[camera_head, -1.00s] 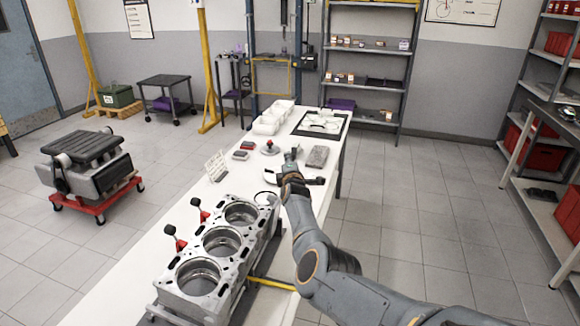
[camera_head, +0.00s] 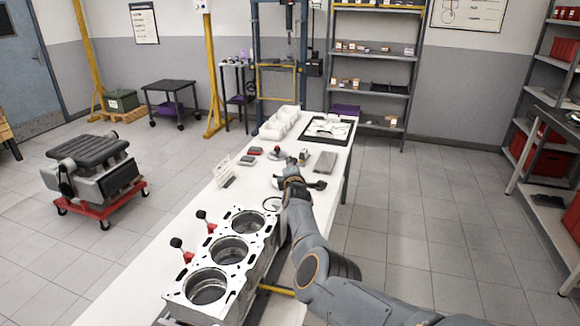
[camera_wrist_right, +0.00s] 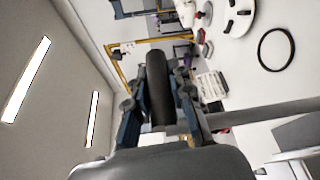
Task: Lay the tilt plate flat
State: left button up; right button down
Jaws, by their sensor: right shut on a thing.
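My right gripper (camera_head: 296,166) is over the far half of the white workbench, beside a flat grey block. In the right wrist view, its fingers (camera_wrist_right: 160,118) are shut on a dark cylinder (camera_wrist_right: 157,82). What lies beyond the cylinder is hidden. A small pale plate with rows of marks (camera_head: 224,174) stands tilted on the bench, left of my gripper and apart from it; it also shows in the wrist view (camera_wrist_right: 211,86). I cannot tell for sure whether this is the tilt plate. My left gripper is out of view.
The engine block (camera_head: 226,254) fills the near bench, with two black-knobbed red pieces at its left. A black ring (camera_wrist_right: 276,49) lies on the bench. The flat grey block (camera_head: 325,162) is right of my gripper. A black-edged tray (camera_head: 343,139) and white holders (camera_head: 277,124) are farther back.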

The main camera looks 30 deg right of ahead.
jog(key=shift+d+r, duration=0.2)
jog(key=shift+r, duration=0.1)
jog(key=c, duration=1.2)
grip_release()
jog(key=shift+o, duration=0.2)
jog(key=shift+s+a+f, duration=0.1)
jog(key=shift+f, duration=0.15)
jog(key=shift+s+a, duration=0.25)
jog(key=shift+s, duration=0.4)
jog(key=v, duration=1)
jog(key=shift+s+a+r, duration=0.2)
jog(key=shift+f, duration=0.1)
